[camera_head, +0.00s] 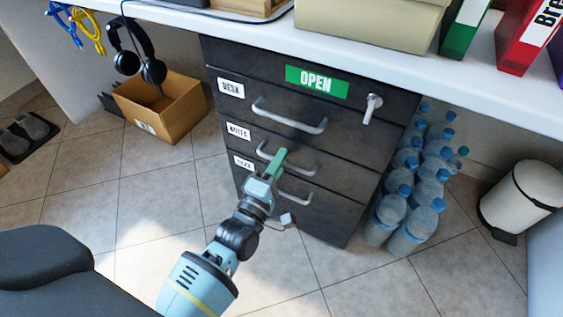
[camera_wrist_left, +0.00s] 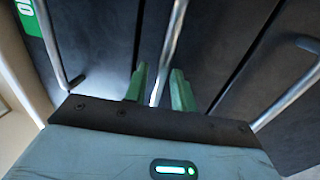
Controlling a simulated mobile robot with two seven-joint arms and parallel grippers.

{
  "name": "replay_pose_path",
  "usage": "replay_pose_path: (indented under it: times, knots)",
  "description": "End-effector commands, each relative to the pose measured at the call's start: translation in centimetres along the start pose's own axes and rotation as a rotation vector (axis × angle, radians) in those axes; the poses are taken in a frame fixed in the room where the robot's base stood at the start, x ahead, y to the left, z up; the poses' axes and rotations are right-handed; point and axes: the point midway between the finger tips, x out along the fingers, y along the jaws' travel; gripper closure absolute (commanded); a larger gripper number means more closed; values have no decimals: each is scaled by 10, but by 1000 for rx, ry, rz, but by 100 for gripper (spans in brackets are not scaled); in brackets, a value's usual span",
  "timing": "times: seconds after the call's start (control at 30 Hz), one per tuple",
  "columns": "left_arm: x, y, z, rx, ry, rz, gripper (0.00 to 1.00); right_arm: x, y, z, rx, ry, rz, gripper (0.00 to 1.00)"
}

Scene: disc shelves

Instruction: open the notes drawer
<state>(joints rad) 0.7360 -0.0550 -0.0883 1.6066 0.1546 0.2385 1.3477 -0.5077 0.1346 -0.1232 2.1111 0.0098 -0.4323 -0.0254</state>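A dark drawer unit (camera_head: 345,140) stands under the white desk with three drawers, which look shut. The middle drawer's small white label (camera_head: 238,131) seems to be the notes one, but its print is hard to read. Its silver bar handle (camera_head: 305,170) also shows in the left wrist view (camera_wrist_left: 174,40). My left gripper (camera_head: 279,156) is at this handle. In the left wrist view its green fingers (camera_wrist_left: 158,82) stand apart on either side of the bar, with gaps visible. My right gripper is not in view.
The top handle (camera_head: 290,118) and bottom handle (camera_head: 294,196) lie close by. A key (camera_head: 373,106) sticks out at upper right. Water bottles (camera_head: 415,190) stand right of the unit, a cardboard box (camera_head: 165,110) left. The tiled floor in front is mostly clear.

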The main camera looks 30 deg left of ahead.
Motion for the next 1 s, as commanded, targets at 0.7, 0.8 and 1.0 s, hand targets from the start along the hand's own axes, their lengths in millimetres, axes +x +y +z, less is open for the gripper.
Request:
replay_pose_path:
  times: [0.7, 0.8, 1.0]
  knots:
    - [5, 0, 0, -1, 0, 0, 100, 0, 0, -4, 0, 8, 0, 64]
    - [5, 0, 0, -1, 0, 0, 100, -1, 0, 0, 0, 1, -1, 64]
    - [-1, 2, 0, 0, 0, 0, 100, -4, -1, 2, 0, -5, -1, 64]
